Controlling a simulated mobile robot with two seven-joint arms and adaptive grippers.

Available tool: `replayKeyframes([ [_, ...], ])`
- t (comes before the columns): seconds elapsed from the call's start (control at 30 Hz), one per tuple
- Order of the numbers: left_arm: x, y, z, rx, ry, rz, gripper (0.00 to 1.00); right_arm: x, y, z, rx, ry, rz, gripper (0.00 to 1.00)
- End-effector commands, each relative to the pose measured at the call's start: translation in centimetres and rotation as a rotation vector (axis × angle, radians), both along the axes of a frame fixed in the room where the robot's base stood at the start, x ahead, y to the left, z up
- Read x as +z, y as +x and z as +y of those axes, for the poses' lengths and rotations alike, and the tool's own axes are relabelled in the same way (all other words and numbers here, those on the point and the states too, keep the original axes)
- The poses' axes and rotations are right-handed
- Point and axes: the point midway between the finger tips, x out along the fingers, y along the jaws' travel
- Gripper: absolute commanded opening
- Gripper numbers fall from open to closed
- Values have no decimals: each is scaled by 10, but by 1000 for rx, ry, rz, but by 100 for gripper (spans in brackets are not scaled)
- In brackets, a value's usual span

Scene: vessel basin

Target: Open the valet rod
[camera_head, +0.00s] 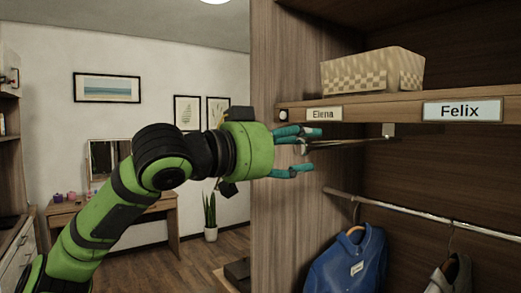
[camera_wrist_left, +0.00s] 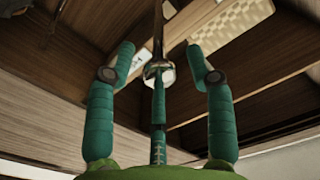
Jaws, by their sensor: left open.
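The valet rod (camera_head: 352,142) is a thin dark metal rod under the wooden shelf with the name labels. In the head view its right end meets a small bracket (camera_head: 388,130) below the shelf. In the left wrist view the rod (camera_wrist_left: 158,28) runs away from me and ends near me in a shiny rounded knob (camera_wrist_left: 158,73). My left gripper (camera_head: 304,150) has its teal fingers spread above and below the rod's near end. In the wrist view the open gripper (camera_wrist_left: 161,66) has fingers on both sides of the knob, with one finger overlapping it from below; contact is unclear.
The shelf (camera_head: 385,106) carries a woven basket (camera_head: 372,72) and the labels Elena (camera_head: 324,114) and Felix (camera_head: 461,110). A clothes rail (camera_head: 400,209) below holds a blue shirt (camera_head: 345,265). The wardrobe side panel (camera_head: 288,225) stands close beside my gripper.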

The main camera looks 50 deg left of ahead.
Motion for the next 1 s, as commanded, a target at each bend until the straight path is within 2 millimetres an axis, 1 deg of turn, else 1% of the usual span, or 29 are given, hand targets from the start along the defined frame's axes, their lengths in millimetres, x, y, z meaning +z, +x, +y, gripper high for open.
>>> replayKeyframes([
  [0.17, 2, -16, -2, -12, -3, -9, 54, 0, 1, 1, -1, 1, -2, 40],
  [0.27, 1, -29, -1, -10, 1, -5, 54, 0, 2, 2, -1, 3, -2, 40],
  [0.37, 1, -45, 2, -8, 2, -4, 54, 0, 2, 2, -1, 3, -2, 40],
  [0.6, 0, -89, 6, -5, 3, -3, 54, 0, 2, 2, -1, 3, -3, 40],
  [0.7, 0, -101, 7, -5, 3, -2, 54, 0, 2, 2, -1, 3, -3, 40],
  [0.83, 0, -110, 8, -5, 3, -1, 54, 0, 2, 2, -1, 3, -3, 40],
  [1.0, 0, -112, 8, -5, 3, 0, 54, 0, 2, 2, -1, 3, -3, 40],
])
